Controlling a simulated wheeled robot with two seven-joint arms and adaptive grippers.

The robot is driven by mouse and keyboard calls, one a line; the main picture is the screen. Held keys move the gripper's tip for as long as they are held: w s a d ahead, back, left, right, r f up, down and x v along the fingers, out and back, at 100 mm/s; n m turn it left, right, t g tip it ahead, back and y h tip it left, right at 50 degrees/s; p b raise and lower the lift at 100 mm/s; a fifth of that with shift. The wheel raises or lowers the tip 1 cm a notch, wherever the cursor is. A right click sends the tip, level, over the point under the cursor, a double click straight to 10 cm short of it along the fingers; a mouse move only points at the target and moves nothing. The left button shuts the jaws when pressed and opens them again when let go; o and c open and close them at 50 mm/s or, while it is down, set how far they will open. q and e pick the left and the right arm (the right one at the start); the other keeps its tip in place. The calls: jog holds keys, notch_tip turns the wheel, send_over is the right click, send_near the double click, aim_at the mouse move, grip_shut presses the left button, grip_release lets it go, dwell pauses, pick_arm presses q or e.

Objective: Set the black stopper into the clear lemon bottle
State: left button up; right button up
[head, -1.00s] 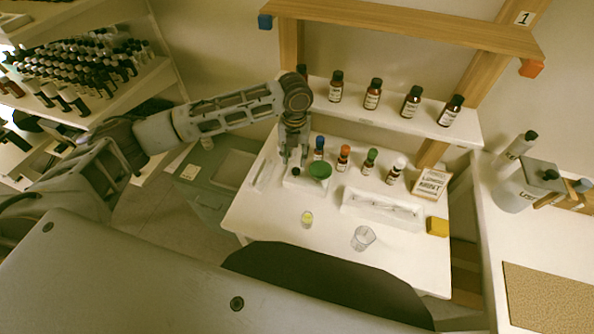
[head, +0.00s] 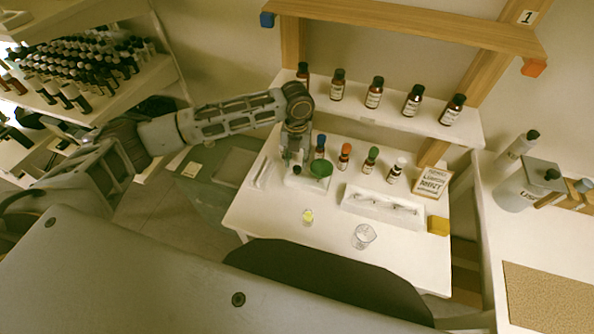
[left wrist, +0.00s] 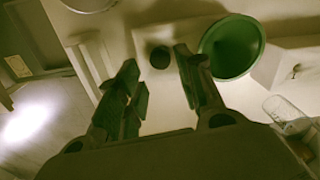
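The black stopper (head: 297,170) stands on a white tray (head: 300,183) on the table, beside a green funnel (head: 320,169). It shows as a dark round top in the left wrist view (left wrist: 160,57). The clear lemon bottle (head: 308,217), with yellow contents, stands in front of the tray. My left gripper (head: 294,160) points down over the stopper. Its fingers (left wrist: 160,80) are apart and empty, with the stopper beyond their gap. My right gripper is out of view.
Several capped bottles (head: 345,156) stand behind the tray, with brown bottles on the shelf (head: 390,115) above. A glass beaker (head: 363,236), a white rack (head: 381,208) and a yellow block (head: 438,225) are to the right. The table front around the lemon bottle is mostly clear.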

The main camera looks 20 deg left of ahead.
aim_at(297, 168)
pick_arm(q)
jog(key=shift+w+f, duration=0.15)
jog(key=shift+f, duration=2.2)
jog(key=shift+c, duration=0.4)
jog(key=c, duration=0.6)
